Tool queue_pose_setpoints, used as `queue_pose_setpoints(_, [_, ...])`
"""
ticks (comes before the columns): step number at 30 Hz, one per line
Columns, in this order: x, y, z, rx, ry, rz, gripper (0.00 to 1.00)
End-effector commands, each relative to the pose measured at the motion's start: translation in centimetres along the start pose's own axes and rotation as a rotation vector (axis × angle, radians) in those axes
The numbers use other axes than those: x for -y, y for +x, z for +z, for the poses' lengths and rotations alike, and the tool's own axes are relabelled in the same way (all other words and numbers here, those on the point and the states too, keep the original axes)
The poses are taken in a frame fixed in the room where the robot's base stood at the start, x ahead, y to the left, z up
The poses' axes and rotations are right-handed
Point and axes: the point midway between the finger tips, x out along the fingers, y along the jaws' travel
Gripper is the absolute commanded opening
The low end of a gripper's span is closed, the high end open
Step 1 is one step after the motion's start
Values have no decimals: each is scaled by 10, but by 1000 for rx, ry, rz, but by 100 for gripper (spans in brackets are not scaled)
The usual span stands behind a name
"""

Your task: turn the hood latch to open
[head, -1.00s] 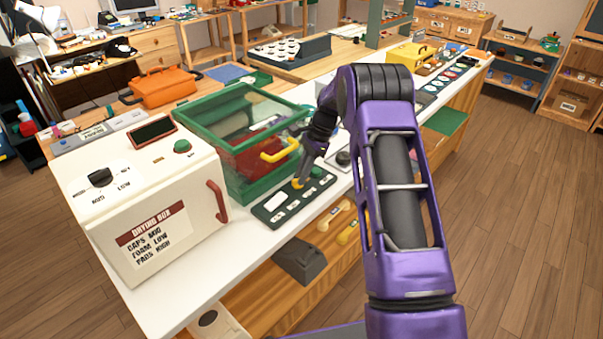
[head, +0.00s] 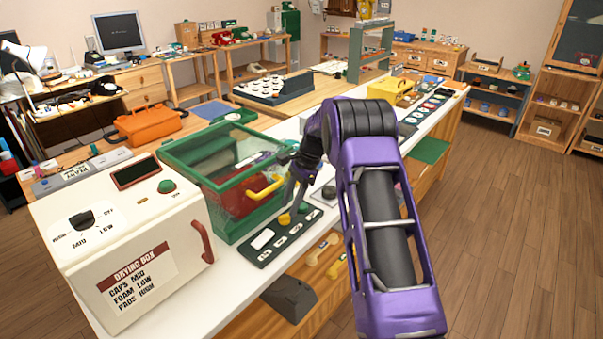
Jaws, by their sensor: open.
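The hood is a clear box with a green frame (head: 165,157), standing on the white counter left of my arm. A yellow handle (head: 264,189) is on its front. A small round yellow piece (head: 284,219) shows low in front of the hood, by the back edge of a dark green panel (head: 262,254) with white labels; I cannot tell for certain that it is the latch. My gripper (head: 291,203) is open and points down, just above the yellow piece and right of the handle. Whether a fingertip touches the yellow piece is too small to tell.
A cream drying box (head: 130,285) with a black dial and red handle stands close on the left. An orange toolbox (head: 150,123) is behind. A grey wedge-shaped object (head: 290,297) is on the shelf below. The wood floor (head: 500,240) at right is clear.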

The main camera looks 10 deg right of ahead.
Motion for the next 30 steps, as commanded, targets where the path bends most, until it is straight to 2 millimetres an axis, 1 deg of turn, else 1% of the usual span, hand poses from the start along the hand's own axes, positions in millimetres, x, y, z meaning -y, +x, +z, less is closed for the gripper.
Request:
queue_pose_setpoints(1, [1,-14,0,-3,0,-6,49])
queue_pose_setpoints(9, [1,-81,0,-2,-1,-6,49])
queue_pose_setpoints(12, [1,-104,0,-2,-1,-5,49])
queue_pose_setpoints(16, [1,-128,0,-2,-1,-3,49])
queue_pose_setpoints(18, [0,-137,0,-2,0,-2,49])
queue_pose_setpoints(22, [0,-147,0,-1,-1,-1,49])
queue_pose_setpoints(30, [0,-150,0,-1,0,-1,49])
